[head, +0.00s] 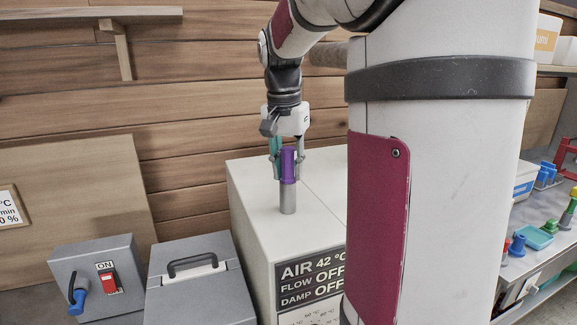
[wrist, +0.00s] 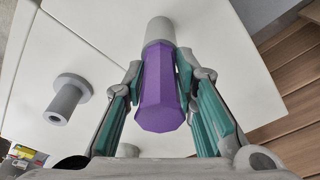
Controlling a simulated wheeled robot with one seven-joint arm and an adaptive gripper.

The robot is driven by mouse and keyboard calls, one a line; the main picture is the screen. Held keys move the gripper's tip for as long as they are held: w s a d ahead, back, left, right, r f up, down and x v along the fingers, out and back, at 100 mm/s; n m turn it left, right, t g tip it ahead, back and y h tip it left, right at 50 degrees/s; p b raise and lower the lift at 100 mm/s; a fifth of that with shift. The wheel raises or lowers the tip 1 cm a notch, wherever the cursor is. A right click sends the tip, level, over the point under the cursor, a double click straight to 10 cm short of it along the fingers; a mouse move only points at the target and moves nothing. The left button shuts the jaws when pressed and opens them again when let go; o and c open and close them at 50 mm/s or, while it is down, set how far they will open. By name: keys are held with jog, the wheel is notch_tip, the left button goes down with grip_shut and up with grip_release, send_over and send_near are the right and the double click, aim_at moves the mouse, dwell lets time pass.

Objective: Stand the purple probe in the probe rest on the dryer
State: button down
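The purple probe (head: 288,167) is upright over the dryer top, with a grey cylinder directly below its purple part. In the wrist view its purple faceted end (wrist: 161,100) points toward the camera. My gripper (head: 287,163) points down, with its teal-padded fingers close against both sides of the purple part; it appears shut on it. In the wrist view my gripper (wrist: 162,72) shows little or no gap at the fingertips. I cannot tell whether the grey lower end touches the dryer (head: 251,198). A grey flanged hollow post, seemingly the probe rest (wrist: 68,98), stands on the white top, apart from the probe.
A grey box with a handle (head: 198,292) and a switch box (head: 97,275) stand left of the dryer. A wooden wall (head: 190,110) is behind it. A shelf with several small coloured items (head: 535,238) is at the right. My column hides part of the dryer top.

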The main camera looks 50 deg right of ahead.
aim_at(290, 147)
jog(key=c, duration=2.2)
grip_release()
jog(key=shift+c, duration=0.2)
grip_shut()
jog(key=shift+r, duration=0.6)
grip_release()
grip_shut()
jog(key=shift+r+p, duration=1.4)
jog(key=shift+r, duration=1.75)
